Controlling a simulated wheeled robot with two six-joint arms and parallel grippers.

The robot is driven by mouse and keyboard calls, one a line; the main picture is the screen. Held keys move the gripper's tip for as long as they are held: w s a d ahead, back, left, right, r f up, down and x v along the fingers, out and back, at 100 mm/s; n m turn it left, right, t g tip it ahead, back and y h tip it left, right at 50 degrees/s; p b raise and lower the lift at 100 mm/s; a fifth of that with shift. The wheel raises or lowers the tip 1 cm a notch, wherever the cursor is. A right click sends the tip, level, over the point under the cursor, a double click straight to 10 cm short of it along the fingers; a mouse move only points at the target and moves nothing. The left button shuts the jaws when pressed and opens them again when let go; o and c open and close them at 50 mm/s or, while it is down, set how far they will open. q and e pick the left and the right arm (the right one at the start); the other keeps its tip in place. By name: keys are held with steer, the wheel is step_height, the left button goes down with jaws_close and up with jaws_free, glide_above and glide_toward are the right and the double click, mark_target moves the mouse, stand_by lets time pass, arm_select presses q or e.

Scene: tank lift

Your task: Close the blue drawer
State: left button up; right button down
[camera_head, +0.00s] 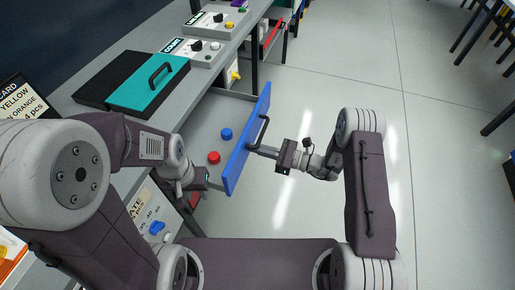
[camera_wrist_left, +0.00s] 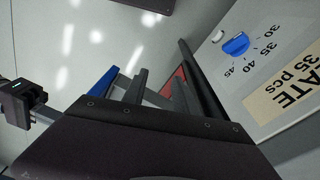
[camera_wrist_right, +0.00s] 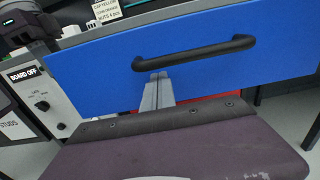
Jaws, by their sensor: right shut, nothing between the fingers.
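The blue drawer is pulled out from under the workbench, its blue front (camera_head: 247,140) facing the aisle. It also fills much of the right wrist view (camera_wrist_right: 100,75). Its black handle (camera_head: 259,131) shows in the right wrist view (camera_wrist_right: 195,52) as well. A red and a blue knob-like piece lie inside. My right gripper (camera_head: 250,148) is shut and empty, its tips at the drawer front just below the handle; contact is unclear. My left gripper (camera_head: 207,181) is near the drawer's near side; in the left wrist view (camera_wrist_left: 160,85) its fingers look apart with nothing between them.
A teal-lidded box (camera_head: 148,84) and control boxes (camera_head: 194,50) stand on the workbench. A panel with a blue knob (camera_wrist_left: 236,44) is close beside my left gripper. A red drawer (camera_head: 270,36) sits further back.

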mark_target(205, 141)
steer(key=b+x, duration=0.5)
steer(key=x, duration=1.4)
steer(key=shift+a+f, duration=0.1)
steer(key=shift+f, duration=0.05)
steer(key=shift+w+a+b, duration=0.2)
steer(key=shift+a+b, duration=0.25)
steer(key=shift+a, duration=0.05)
steer(key=shift+r, duration=0.3)
steer(key=shift+r, duration=0.1)
